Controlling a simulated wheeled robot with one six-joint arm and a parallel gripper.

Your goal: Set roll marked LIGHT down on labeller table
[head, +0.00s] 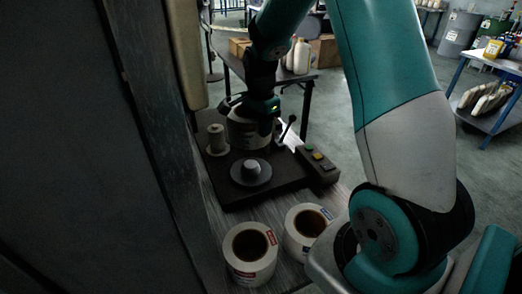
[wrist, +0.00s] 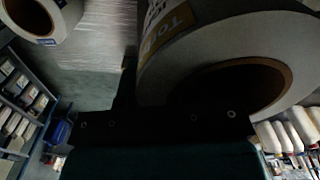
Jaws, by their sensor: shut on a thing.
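My gripper (head: 262,108) is shut on a white roll (head: 241,133) above the back of the dark labelling machine (head: 222,184). In the wrist view the held roll (wrist: 210,55) is close up, with a brown core and a partly visible orange label; the word LIGHT cannot be read. The striped grey labeller table (head: 213,217) shows beneath. Two more white rolls stand on its near end: one with a red label (head: 250,253) and one with a blue label (head: 305,230). Whether the held roll touches the machine cannot be told.
The machine carries a pale spool (head: 217,140), a grey round knob (head: 251,172) and a button box (head: 318,164). A dark wall panel (head: 60,130) is close on the left. A blue shelf table (head: 490,95) stands at right beyond open floor (head: 330,115).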

